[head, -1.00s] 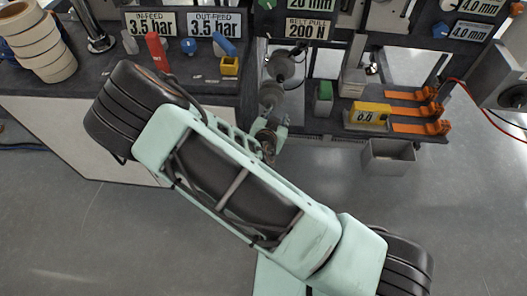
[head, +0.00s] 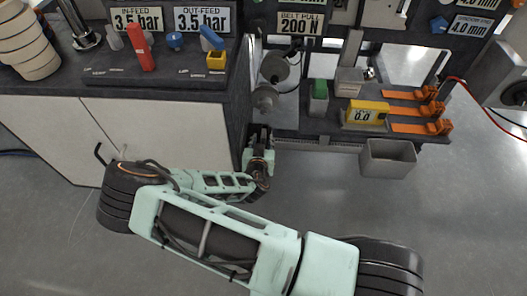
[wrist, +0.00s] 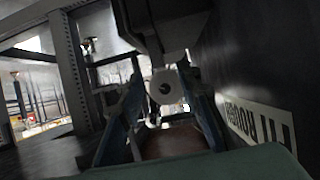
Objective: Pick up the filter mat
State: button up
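I cannot clearly pick out a filter mat in either view. In the head view my gripper (head: 259,133) is at the dark bench's front corner, below the spools. In the wrist view the two bluish fingers of my gripper (wrist: 161,80) stand wide apart. A white roll end (wrist: 167,87) with a dark round hole shows between them, further off; I cannot tell whether it is the mat. A brownish flat surface (wrist: 172,143) shows low between the fingers; what it is stays unclear. Nothing is visibly gripped.
A dark wall with a white label (wrist: 257,122) stands close on the right in the wrist view. In the head view, a grey bin (head: 388,158), yellow gauge (head: 366,113) and orange clamps (head: 420,110) are to the right. The white cabinet (head: 50,135) is left. Floor in front is clear.

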aim_at(263, 136)
jog(key=x, duration=0.4)
jog(key=shift+f+b, duration=0.2)
jog(key=shift+b, duration=0.2)
jog(key=shift+c, duration=0.7)
grip_shut()
